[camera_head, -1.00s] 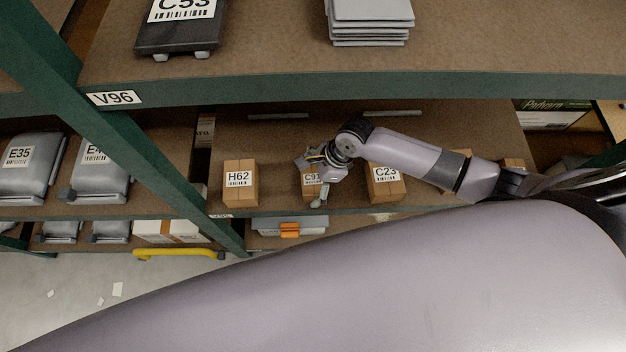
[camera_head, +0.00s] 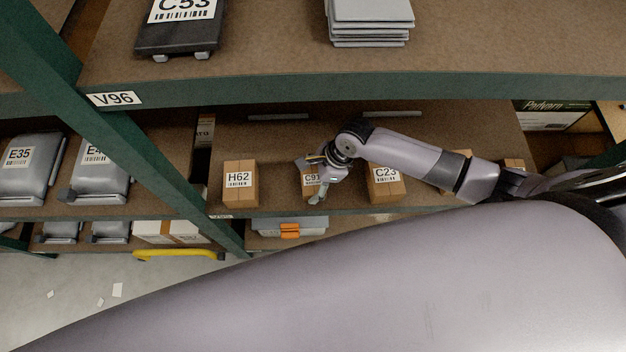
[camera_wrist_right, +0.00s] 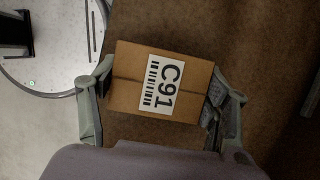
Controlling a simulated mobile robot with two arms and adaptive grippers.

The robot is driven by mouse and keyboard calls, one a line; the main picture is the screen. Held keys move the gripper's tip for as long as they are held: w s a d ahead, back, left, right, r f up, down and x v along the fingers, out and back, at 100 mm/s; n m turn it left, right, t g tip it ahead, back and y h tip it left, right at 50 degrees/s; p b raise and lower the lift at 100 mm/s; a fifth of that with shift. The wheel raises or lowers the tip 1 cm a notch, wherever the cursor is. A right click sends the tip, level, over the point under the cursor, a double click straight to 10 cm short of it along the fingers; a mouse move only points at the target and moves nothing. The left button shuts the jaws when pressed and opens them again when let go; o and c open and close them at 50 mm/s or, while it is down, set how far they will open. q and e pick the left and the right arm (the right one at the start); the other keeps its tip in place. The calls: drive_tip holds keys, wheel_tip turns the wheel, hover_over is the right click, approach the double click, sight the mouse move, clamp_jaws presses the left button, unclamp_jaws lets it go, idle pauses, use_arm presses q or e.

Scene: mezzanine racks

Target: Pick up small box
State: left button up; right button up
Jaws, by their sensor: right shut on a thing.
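The small brown cardboard box labelled C91 (camera_head: 309,187) is on the middle shelf, partly hidden by my right gripper (camera_head: 318,180). In the right wrist view, box C91 (camera_wrist_right: 128,91) lies between the two fingers of my right gripper (camera_wrist_right: 158,98), one finger against each end. The gripper is shut on it. I cannot tell whether the box still rests on the shelf. Similar small boxes H62 (camera_head: 240,184) and C23 (camera_head: 386,184) stand to the left and right of it. My left gripper is not in view.
The upper shelf edge (camera_head: 350,88) with label V96 runs above the arm. A green upright (camera_head: 140,140) stands at left. A grey bin with an orange latch (camera_head: 290,226) is on the shelf below.

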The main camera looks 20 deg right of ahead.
sight(313, 180)
wheel_tip(313, 180, up, 9)
drive_tip(key=shift+p, duration=0.45)
drive_tip(key=s+r+p, duration=0.2)
drive_tip(key=shift+s+a+p, duration=0.1)
drive_tip(key=shift+a+p, duration=0.25)
drive_tip(key=s+a+r+p, duration=0.1)
drive_tip(key=s+a+p, duration=0.2)
drive_tip(key=s+p, duration=0.4)
drive_tip(key=s+a+r+p, duration=0.1)
drive_tip(key=s+a+p, duration=0.2)
drive_tip(key=s+p, duration=0.5)
drive_tip(key=shift+s+a, duration=0.3)
drive_tip(key=shift+s, duration=3.6)
